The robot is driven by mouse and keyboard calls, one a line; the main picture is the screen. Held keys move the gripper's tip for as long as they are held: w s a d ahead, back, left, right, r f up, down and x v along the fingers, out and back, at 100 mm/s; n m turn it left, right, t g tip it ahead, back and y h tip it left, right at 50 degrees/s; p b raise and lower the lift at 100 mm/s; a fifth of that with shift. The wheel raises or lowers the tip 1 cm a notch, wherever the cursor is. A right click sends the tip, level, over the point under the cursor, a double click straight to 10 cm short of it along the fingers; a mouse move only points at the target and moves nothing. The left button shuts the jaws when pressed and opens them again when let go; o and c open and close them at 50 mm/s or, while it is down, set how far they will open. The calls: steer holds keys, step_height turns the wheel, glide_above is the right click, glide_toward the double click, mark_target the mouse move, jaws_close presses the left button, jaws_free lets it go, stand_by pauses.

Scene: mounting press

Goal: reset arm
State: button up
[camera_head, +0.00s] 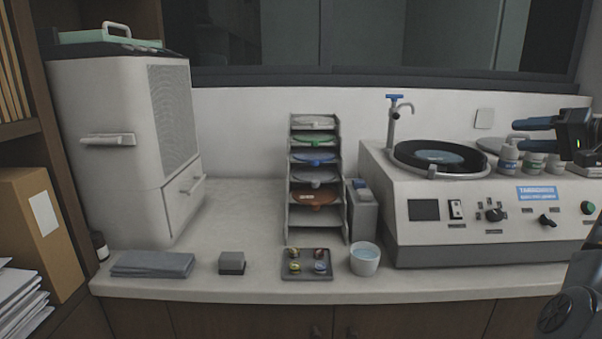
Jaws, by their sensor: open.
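My gripper (509,135) is at the right side of the head view, with its two blue fingers pointing left. The fingers are apart, and nothing shows between them. The gripper is in front of the right part of the polishing machine (420,232), near several small bottles (509,158). Part of my arm shows at the lower right corner. Whether the gripper touches anything there cannot be told.
A tiered rack (318,222) with coloured discs stands mid-counter. In front are a grey cloth (152,264), a small grey block (232,262), a tray (307,274) with small samples and a cup (365,260). A large white cabinet machine (105,150) stands left.

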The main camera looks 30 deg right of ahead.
steer(key=a+f+g+h, duration=0.1)
steer(key=a+f, duration=0.2)
steer(key=f, duration=0.5)
steer(key=w+a+f+m+g+h, duration=0.1)
steer(key=a+f, duration=0.3)
steer(key=f, duration=0.3)
steer(key=a+f+h, duration=0.1)
steer(key=a+f, duration=0.2)
steer(key=f, duration=0.5)
steer(key=s+a+f+n+g+h, duration=0.1)
steer(key=s+a+f, duration=0.3)
steer(key=a+f, duration=0.35)
steer(key=s+a+f+n+g+h, duration=0.1)
steer(key=s+a+f, duration=0.3)
steer(key=a+f, duration=0.3)
steer(key=s+a+r+n+t+y, duration=0.25)
steer(key=s+a+n, duration=0.45)
steer(key=s+a, duration=1.35)
steer(key=s+a+r+n+y, duration=0.1)
steer(key=s+a+r+n, duration=0.2)
steer(key=s+a+r, duration=0.2)
step_height(320, 180, up, 3)
steer(key=shift+s+a+r+t+y, duration=0.15)
steer(key=shift+s+a+t+y, duration=0.25)
steer(key=shift+s, duration=0.4)
steer(key=shift+d, duration=0.1)
